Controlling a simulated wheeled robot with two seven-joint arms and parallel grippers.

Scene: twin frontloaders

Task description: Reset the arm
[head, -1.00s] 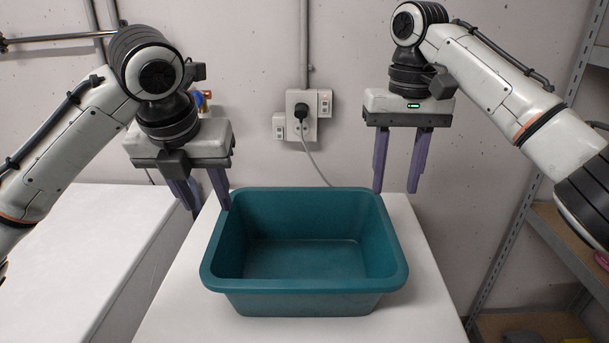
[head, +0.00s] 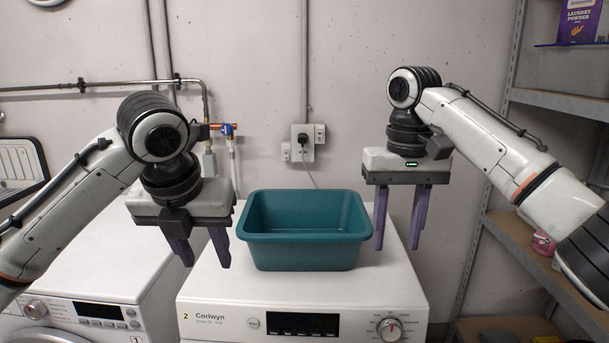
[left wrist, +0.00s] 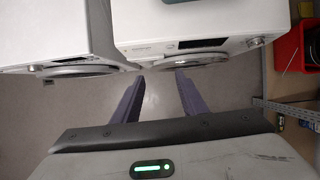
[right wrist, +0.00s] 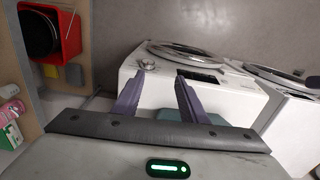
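My left gripper (head: 205,258) hangs fingers down, open and empty, left of the teal tub and in front of the washers. Its two purple fingers stand apart in the left wrist view (left wrist: 160,78), with grey floor between them. My right gripper (head: 397,245) also points down, open and empty, at the right of the tub. Its fingers are apart in the right wrist view (right wrist: 158,82). The teal tub (head: 305,256) is empty and sits upright on the white washer marked 2 (head: 215,290). Neither gripper holds the tub.
A second white washer (head: 75,270), marked 1, stands at the left. Shelves (head: 525,235) with a pink container (head: 542,243) and a laundry powder box (head: 583,22) are at the right. A pipe with a tap (head: 222,129) and a socket (head: 302,143) are on the back wall.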

